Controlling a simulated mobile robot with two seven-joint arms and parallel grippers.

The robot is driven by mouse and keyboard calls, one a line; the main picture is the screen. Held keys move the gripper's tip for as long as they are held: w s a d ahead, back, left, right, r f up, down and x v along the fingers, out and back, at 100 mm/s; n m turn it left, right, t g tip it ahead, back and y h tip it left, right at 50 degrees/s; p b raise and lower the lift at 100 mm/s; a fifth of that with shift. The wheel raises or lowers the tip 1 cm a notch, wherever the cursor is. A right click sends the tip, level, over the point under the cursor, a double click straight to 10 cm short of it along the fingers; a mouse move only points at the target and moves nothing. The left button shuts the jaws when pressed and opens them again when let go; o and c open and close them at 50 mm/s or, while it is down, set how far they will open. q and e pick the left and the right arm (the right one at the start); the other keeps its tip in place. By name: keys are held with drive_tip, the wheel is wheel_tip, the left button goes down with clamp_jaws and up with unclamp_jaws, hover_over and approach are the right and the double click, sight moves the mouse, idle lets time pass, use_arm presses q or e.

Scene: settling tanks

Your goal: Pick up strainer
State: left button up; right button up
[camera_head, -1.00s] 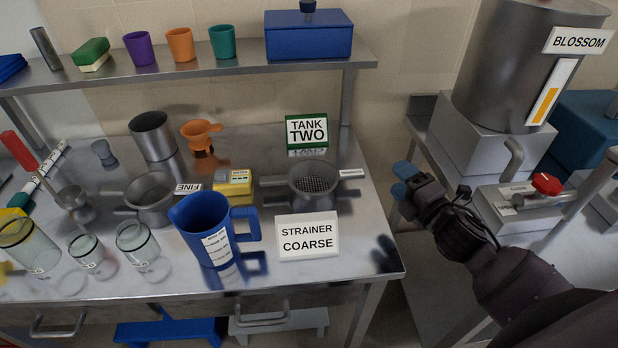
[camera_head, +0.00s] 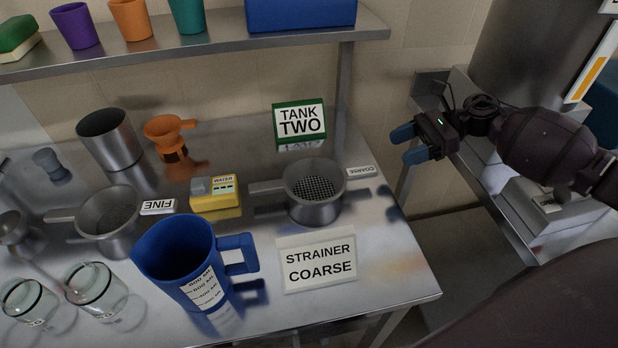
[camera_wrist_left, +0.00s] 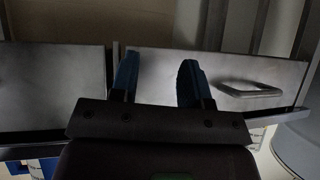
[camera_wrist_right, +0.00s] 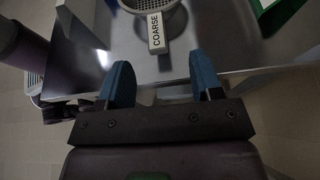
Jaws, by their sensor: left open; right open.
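The coarse strainer (camera_head: 314,205) is a grey metal bowl with a mesh bottom on the steel table, behind a "STRAINER COARSE" card. A tag marked COARSE (camera_head: 361,172) sits on its right handle; another handle points left. My right gripper (camera_head: 408,146) is open and empty, to the right of the strainer and apart from it. In the right wrist view, the strainer's tagged handle (camera_wrist_right: 157,32) lies beyond my open fingers (camera_wrist_right: 157,85). A second strainer tagged FINE (camera_head: 107,214) stands at the left. My left gripper (camera_wrist_left: 158,80) is open and empty, facing the drawer fronts.
A blue jug (camera_head: 180,262) stands in front between the strainers, with a yellow WATER device (camera_head: 216,199) behind it. A green-framed TANK TWO sign (camera_head: 299,123) stands behind the coarse strainer. A shelf (camera_head: 230,48) runs above. Glass jars (camera_head: 95,287) stand front left.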

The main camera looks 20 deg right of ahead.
sight(355, 171)
drive_tip(key=x, duration=0.4)
drive_tip(key=shift+a+f, duration=0.1)
drive_tip(key=shift+a, duration=0.1)
drive_tip(key=shift+s+x, duration=0.15)
drive_tip(key=shift+x, duration=1.4)
drive_tip(key=shift+s+x, duration=0.15)
drive_tip(key=shift+x, duration=1.35)
use_arm(q)
drive_tip(key=shift+s, duration=0.15)
use_arm(e)
drive_tip(key=c, duration=1.1)
drive_tip(key=shift+r, duration=0.5)
use_arm(q)
drive_tip(key=shift+s+a+r+p, duration=0.1)
drive_tip(key=shift+r+p, duration=0.6)
drive_tip(key=shift+p, duration=0.35)
use_arm(e)
drive_tip(key=shift+r, duration=9.5)
